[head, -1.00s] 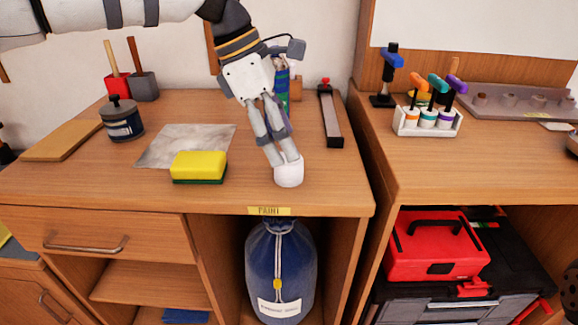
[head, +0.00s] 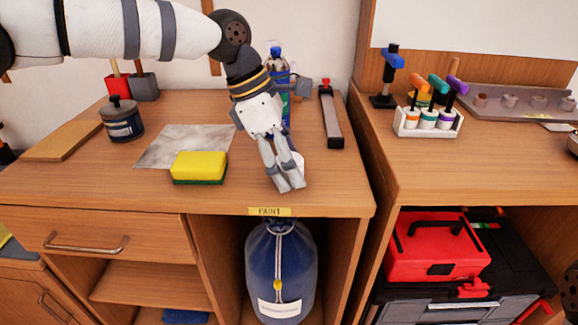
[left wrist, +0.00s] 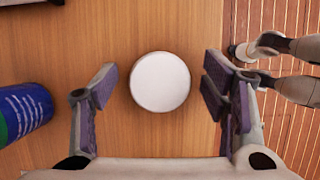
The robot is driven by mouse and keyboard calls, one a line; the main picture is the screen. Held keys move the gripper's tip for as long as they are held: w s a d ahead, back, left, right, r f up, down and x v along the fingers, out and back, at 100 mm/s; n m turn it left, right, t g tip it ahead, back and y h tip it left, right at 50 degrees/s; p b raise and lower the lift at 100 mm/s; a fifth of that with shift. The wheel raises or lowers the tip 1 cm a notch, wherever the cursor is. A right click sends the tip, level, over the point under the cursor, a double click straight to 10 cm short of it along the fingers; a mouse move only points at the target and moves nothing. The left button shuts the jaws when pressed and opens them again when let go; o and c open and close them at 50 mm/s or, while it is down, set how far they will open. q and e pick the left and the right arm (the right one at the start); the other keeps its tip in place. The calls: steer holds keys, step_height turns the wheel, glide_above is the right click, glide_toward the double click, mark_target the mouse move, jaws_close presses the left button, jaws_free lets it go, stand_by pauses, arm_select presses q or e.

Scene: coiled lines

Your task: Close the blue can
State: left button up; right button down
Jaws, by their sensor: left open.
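The blue can (head: 277,62), with a green band, stands at the back of the left bench, partly hidden behind my left gripper (head: 290,188). Its blue and green side also shows at the left of the left wrist view (left wrist: 25,110). A white round cap (head: 299,160) sits on the bench top, mostly hidden by the gripper in the head view. In the left wrist view the cap (left wrist: 160,82) lies between the spread fingers, with bare wood on both sides. My left gripper is open, pointing down, and empty.
A yellow sponge (head: 199,167) and a grey sheet (head: 170,146) lie left of the gripper. A dark blue jar (head: 122,120) stands farther left. A dark bar tool (head: 331,118) lies to the right. The bench's front edge is close to the cap.

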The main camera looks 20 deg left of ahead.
mark_target(295, 158)
arm_select(q)
steer(key=c, duration=0.9)
steer(key=shift+r, duration=0.1)
